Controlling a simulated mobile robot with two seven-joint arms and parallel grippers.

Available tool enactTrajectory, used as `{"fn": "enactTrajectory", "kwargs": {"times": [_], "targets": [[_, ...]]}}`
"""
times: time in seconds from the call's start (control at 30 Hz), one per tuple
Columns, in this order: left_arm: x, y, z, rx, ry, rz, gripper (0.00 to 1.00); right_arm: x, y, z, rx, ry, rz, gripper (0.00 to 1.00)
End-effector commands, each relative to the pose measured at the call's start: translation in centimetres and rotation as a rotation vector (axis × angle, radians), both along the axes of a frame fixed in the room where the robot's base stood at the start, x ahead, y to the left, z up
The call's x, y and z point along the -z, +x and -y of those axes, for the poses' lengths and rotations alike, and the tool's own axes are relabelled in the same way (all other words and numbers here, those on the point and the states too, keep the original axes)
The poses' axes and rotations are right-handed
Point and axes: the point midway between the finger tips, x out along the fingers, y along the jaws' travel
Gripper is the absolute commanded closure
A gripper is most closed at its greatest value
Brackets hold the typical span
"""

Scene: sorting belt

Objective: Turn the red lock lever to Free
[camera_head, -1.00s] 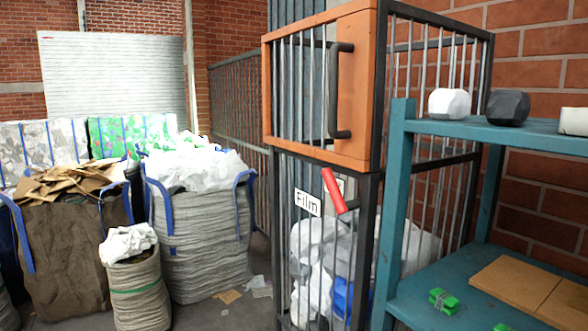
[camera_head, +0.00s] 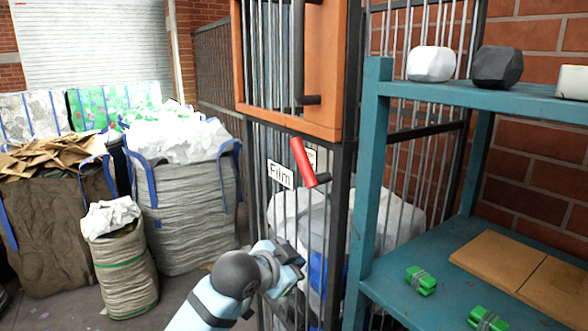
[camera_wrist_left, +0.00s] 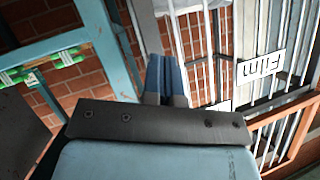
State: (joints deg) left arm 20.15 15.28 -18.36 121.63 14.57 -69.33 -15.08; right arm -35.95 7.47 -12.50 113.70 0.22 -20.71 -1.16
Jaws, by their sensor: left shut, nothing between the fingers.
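The red lock lever (camera_head: 303,162) is on the front of the cage, just below the orange-framed door (camera_head: 322,75). It tilts, its upper end to the left, and a dark pivot shows at its lower end. A small pale label (camera_head: 312,157) is partly behind it; its words are unreadable. My left gripper (camera_head: 297,256) is below the lever and apart from it, in front of the cage bars. In the left wrist view its blue fingers (camera_wrist_left: 166,78) are together and empty. I cannot make out the lever there. My right gripper is not in view.
A "Film" sign (camera_head: 280,175) hangs left of the lever, and also shows in the left wrist view (camera_wrist_left: 261,67). A teal shelf (camera_head: 372,160) with blocks and green bundles stands close on the right. Filled sacks (camera_head: 187,225) stand on the left.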

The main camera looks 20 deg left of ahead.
Motion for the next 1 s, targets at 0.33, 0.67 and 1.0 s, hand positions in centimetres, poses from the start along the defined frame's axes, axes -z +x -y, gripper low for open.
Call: {"fn": "enactTrajectory", "kwargs": {"times": [0.33,0.67,1.0], "targets": [[-16.0,-0.1,-0.4,0.057,0.214,0.113,1.00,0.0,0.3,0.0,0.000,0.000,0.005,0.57],[-26.6,-3.5,-1.3,0.060,0.402,0.183,1.00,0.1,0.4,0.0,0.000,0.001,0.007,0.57],[-29.0,-4.8,-1.6,0.057,0.454,0.194,1.00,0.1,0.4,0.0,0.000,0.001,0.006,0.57]]}}
